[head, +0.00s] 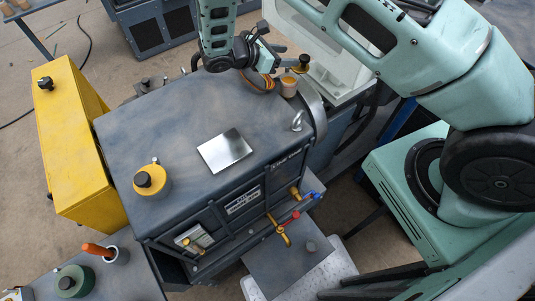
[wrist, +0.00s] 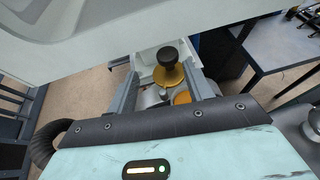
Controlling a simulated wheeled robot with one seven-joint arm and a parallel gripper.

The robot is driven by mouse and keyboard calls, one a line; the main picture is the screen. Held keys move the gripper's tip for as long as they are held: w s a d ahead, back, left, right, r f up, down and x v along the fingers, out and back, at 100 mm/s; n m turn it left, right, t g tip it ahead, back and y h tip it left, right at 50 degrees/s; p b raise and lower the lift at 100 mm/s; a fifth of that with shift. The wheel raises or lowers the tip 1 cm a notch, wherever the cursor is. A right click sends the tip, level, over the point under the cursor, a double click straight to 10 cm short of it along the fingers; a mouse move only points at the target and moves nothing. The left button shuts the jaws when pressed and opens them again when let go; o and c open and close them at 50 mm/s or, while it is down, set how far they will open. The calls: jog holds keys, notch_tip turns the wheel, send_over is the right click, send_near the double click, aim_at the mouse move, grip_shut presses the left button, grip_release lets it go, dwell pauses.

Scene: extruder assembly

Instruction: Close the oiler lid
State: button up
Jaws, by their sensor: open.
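The oiler lid (wrist: 168,76) is a yellow disc with a black knob. In the head view the lid (head: 303,67) is beside and slightly above the oiler cup (head: 289,88), whose orange top is uncovered. The oiler's orange top (wrist: 182,97) shows partly in the wrist view, behind my gripper's edge. My gripper (head: 286,56) is open and empty, just left of the lid. In the wrist view the lid and knob appear between the two fingers of my gripper (wrist: 161,70); I cannot tell whether they touch.
A grey machine body (head: 190,115) carries a metal plate (head: 224,151), a lifting ring (head: 297,121) and a yellow round part with a black knob (head: 151,180). A yellow box (head: 70,140) stands at left. A white housing (head: 335,60) is close to the right of the oiler.

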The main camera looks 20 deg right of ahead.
jog(key=w+b+v, duration=0.1)
jog(key=b+v, duration=0.4)
jog(key=v, duration=0.8)
jog(key=s+f+m+y+b, duration=0.1)
jog(key=s, duration=0.2)
jog(key=s+f+m+g+y+b, duration=0.1)
jog(key=s+y+b, duration=0.1)
jog(key=s, duration=0.1)
jog(key=s+a+f+g+y+b, duration=0.1)
jog(key=s+b, duration=0.1)
jog(key=s, duration=0.1)
jog(key=shift+a+f+m+y, duration=0.15)
jog(key=shift+f+m+y, duration=0.25)
jog(key=shift+s+a+f+m+y+b, duration=0.6)
jog(key=shift+s+m+y+b, duration=0.6)
jog(key=shift+s, duration=1.65)
jog(key=shift+s+a+f+m+y+b, duration=0.65)
jog(key=shift+s+y+b, duration=0.9)
jog(key=shift+s, duration=1.3)
jog(key=shift+s+a+f+m+y+b, duration=0.45)
jog(key=shift+s+f+m+y+b, duration=0.4)
jog(key=shift+s+b, duration=1.5)
jog(key=shift+s+r+p, duration=0.15)
jog(key=shift+s+p, duration=0.35)
